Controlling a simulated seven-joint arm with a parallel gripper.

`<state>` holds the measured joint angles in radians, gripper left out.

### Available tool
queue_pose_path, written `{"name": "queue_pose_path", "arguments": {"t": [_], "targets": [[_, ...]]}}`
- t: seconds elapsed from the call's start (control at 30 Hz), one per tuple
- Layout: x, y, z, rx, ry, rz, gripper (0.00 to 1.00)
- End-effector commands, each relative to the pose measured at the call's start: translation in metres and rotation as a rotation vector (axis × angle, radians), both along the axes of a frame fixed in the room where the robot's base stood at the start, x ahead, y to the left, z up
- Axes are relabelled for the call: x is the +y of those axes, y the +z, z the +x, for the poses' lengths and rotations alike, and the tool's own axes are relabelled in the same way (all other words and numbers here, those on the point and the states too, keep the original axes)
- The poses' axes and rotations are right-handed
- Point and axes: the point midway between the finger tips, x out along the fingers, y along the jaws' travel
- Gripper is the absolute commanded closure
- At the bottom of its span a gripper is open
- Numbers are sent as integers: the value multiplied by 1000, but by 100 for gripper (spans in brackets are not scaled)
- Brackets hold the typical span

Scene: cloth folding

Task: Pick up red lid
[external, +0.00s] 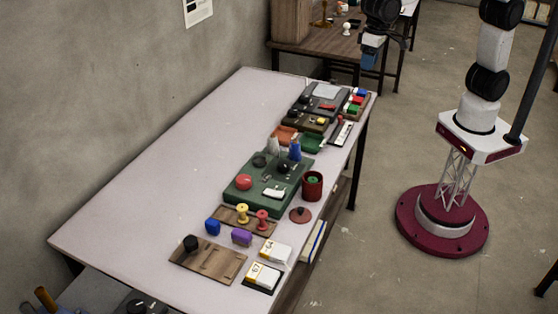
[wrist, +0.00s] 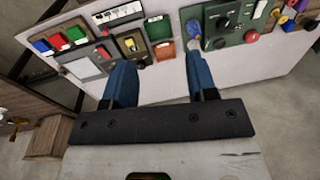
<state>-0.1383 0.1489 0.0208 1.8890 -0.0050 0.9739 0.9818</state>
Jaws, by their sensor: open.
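The red lid (external: 300,214) is a flat, dull red disc with a small dark knob. It lies on the white table (external: 150,190) near the right edge, in front of a red cup (external: 312,188) with something green in it. My gripper (external: 371,62) is far from it, up past the table's far end, with blue fingers. In the wrist view, my gripper (wrist: 160,62) has its fingers spread apart with nothing between them. I cannot make out the lid for certain in the wrist view.
A green panel box (external: 262,184) with knobs stands left of the cup. White boxes (external: 276,252) and a wooden board (external: 208,260) lie nearer the front. More panels and trays (external: 325,105) crowd the far end. The table's left side is clear.

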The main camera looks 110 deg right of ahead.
Motion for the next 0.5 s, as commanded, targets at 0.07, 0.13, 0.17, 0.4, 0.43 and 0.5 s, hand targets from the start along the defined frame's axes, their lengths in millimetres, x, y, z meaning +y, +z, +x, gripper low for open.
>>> {"name": "queue_pose_path", "arguments": {"t": [0.07, 0.13, 0.17, 0.4, 0.43, 0.5], "targets": [[8, -9, 19, 7, -31, 3, 48], [14, -16, 34, 12, -60, 6, 48], [16, -19, 41, 14, -72, 7, 48], [40, -47, 91, 30, -172, 16, 48], [43, -51, 97, 33, -185, 17, 48], [50, -61, 112, 37, -215, 19, 48]]}}
